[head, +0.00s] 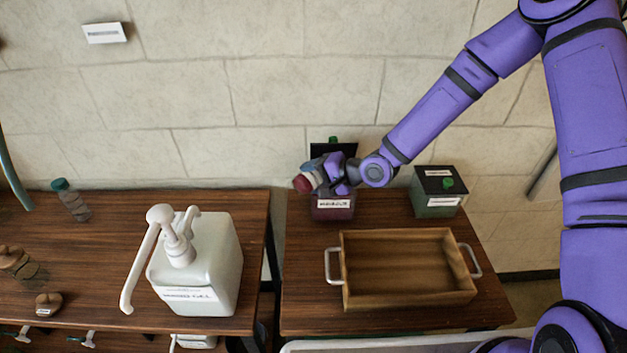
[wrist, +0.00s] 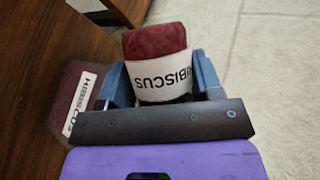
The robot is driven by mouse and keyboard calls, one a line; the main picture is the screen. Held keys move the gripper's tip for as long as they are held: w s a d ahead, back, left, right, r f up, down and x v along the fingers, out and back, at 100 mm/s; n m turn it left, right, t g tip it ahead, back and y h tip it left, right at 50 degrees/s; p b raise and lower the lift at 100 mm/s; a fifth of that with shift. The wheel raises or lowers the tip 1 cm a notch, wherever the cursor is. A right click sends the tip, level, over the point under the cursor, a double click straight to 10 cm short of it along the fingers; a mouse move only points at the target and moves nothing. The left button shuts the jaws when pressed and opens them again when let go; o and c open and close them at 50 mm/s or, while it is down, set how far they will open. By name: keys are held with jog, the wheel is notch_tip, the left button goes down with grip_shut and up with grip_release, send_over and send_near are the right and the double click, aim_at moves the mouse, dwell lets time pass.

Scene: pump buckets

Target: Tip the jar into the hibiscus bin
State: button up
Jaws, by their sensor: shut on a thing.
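My gripper (head: 318,178) is shut on a small jar with dark red contents and a white HIBISCUS label. The jar (head: 303,183) is tilted, its dark red end pointing left in the head view. In the wrist view the jar (wrist: 158,60) sits between the blue fingers (wrist: 162,82), its label upside down. The hibiscus bin (head: 333,208), dark red with a white label, stands just below the gripper at the right table's back; it shows in the wrist view too (wrist: 68,112). Its black lid (head: 346,150) appears raised behind it. My gripper hides the bin's opening.
A second bin (head: 437,190) with a black lid and green knob stands to the right. An empty wooden tray (head: 397,236) with white handles lies in front. A large white pump bottle (head: 207,262) stands on the left table (head: 110,230). A gap separates the tables.

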jog(key=shift+w+d+r+m+g+y, duration=0.25)
jog(key=shift+r+m+g+y, duration=0.05)
jog(key=shift+r+m+y, duration=0.35)
jog(key=shift+w+d+r+m+g+y, duration=0.2)
jog(key=shift+r+m+g+y, duration=0.1)
jog(key=shift+r+m+y, duration=0.3)
jog(key=shift+w+d+r+m+y, duration=0.45)
jog(key=shift+m+y, duration=0.3)
jog(key=shift+m, duration=0.3)
jog(key=shift+w+d+r+m+y, duration=0.4)
jog(key=shift+m+y, duration=0.3)
jog(key=shift+m, duration=0.3)
dwell(3.4)
